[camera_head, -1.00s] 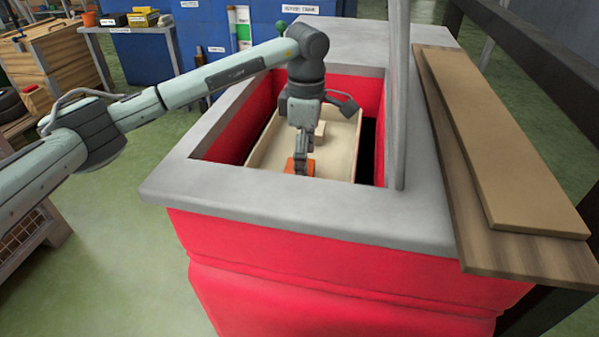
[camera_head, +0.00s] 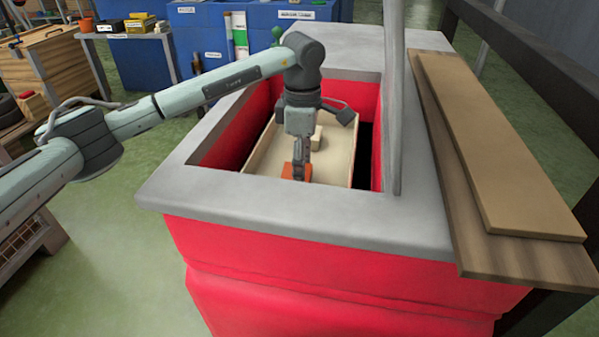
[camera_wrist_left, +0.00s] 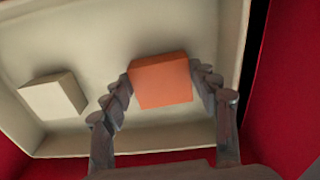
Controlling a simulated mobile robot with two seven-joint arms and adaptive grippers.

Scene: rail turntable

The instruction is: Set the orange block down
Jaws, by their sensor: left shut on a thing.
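The orange block (camera_wrist_left: 162,80) is between the fingertips of my left gripper (camera_wrist_left: 163,85) in the left wrist view. In the head view the orange block (camera_head: 288,171) shows at the lower end of my left gripper (camera_head: 301,172). My left gripper points down and is shut on the block. The block is inside a pale tray (camera_head: 334,172), which sits in the opening of the red box. I cannot tell whether the block touches the tray floor. My right gripper is not in view.
A cream block (camera_wrist_left: 53,95) lies in the tray, left of the orange block in the wrist view. The red box (camera_head: 330,275) has a grey rim (camera_head: 290,217) around the opening.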

